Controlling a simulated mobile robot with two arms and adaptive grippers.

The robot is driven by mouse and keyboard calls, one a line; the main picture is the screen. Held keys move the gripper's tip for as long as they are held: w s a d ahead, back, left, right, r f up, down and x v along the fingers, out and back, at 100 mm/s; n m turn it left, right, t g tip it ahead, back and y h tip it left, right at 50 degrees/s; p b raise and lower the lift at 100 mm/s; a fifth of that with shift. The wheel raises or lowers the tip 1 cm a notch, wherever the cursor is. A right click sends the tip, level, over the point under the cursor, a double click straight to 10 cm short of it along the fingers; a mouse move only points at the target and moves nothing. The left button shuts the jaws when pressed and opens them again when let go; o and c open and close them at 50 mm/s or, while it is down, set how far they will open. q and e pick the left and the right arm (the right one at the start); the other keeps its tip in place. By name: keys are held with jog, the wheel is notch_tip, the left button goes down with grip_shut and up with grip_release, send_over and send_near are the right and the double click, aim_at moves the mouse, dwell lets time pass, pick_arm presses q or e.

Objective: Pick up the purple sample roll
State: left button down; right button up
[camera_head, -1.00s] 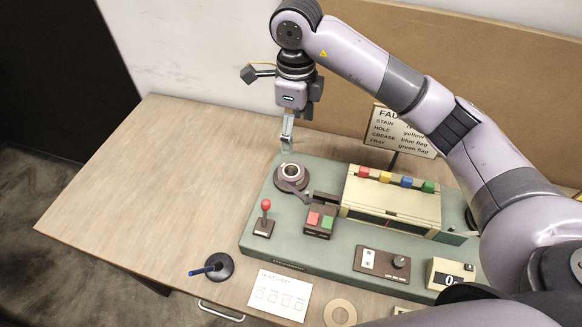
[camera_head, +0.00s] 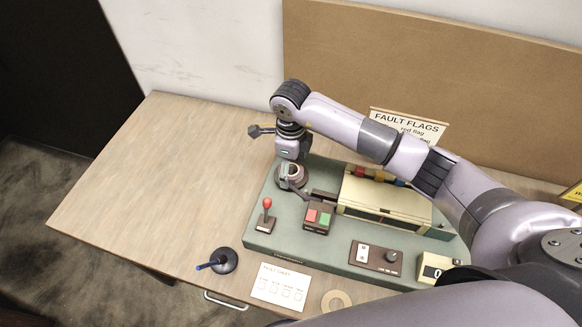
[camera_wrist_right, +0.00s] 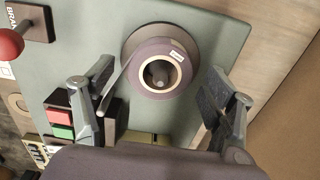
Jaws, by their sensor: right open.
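The purple sample roll (camera_wrist_right: 160,68) sits on a round dark holder on the green machine base (camera_wrist_right: 205,20), with a pale core ring and a small white label. It also shows in the head view as the roll (camera_head: 292,172) at the base's back left corner. My right gripper (camera_wrist_right: 160,95) is open, with one finger on each side of the roll in the wrist view. In the head view the right wrist is just above and behind the roll, and its fingertips are hidden. Whether the fingers touch the roll I cannot tell. My left gripper is not in view.
A red-knobbed lever (camera_head: 266,211) and a red and green button box (camera_head: 317,218) stand close to the roll. A cream box (camera_head: 385,205) is to the right. The table's left side is clear.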

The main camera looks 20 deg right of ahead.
jog(key=shift+f, duration=0.1)
jog(key=shift+c, duration=0.4)
jog(key=c, duration=1.1)
